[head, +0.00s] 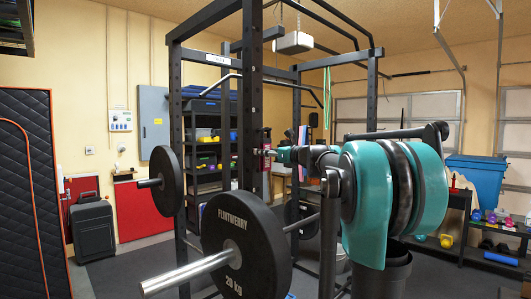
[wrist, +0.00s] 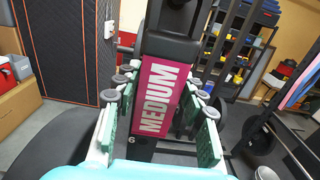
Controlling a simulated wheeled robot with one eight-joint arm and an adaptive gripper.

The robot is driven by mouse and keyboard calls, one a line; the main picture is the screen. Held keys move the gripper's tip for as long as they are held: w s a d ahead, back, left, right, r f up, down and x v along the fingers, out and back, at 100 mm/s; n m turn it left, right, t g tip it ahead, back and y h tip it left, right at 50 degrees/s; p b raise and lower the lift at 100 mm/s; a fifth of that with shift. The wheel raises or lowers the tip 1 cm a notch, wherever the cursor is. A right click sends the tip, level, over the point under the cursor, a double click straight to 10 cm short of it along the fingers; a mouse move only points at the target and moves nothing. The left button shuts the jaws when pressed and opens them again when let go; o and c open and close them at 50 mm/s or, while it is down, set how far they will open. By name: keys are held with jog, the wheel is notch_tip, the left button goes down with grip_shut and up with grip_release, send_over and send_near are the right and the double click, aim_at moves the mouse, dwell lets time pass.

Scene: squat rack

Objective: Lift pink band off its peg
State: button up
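The pink band (wrist: 166,98), marked MEDIUM in white, hangs in front of a black rack part at the centre of the wrist view. In the head view the band (head: 266,150) is a small pink strip at the front rack upright. My gripper (wrist: 163,88) is open, with green-padded fingers on either side of the band. Gaps show between the fingers and the band's edges. In the head view my gripper (head: 286,155) reaches the band from the right. The peg cannot be made out clearly; the black part above the band may hide it.
The squat rack's upright (head: 253,90) stands right beside the band. Shelves (head: 208,140) stand behind. Open floor (head: 110,255) lies at left.

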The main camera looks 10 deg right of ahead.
aim_at(268, 147)
jog(key=c, duration=0.6)
jog(key=shift+o, duration=0.2)
jog(key=shift+r, duration=0.55)
jog(key=shift+s+d, duration=0.15)
jog(key=shift+r+v, duration=0.2)
jog(key=shift+v, duration=0.85)
jog(key=shift+r+v, duration=0.15)
jog(key=shift+v, duration=0.9)
jog(key=v, duration=0.7)
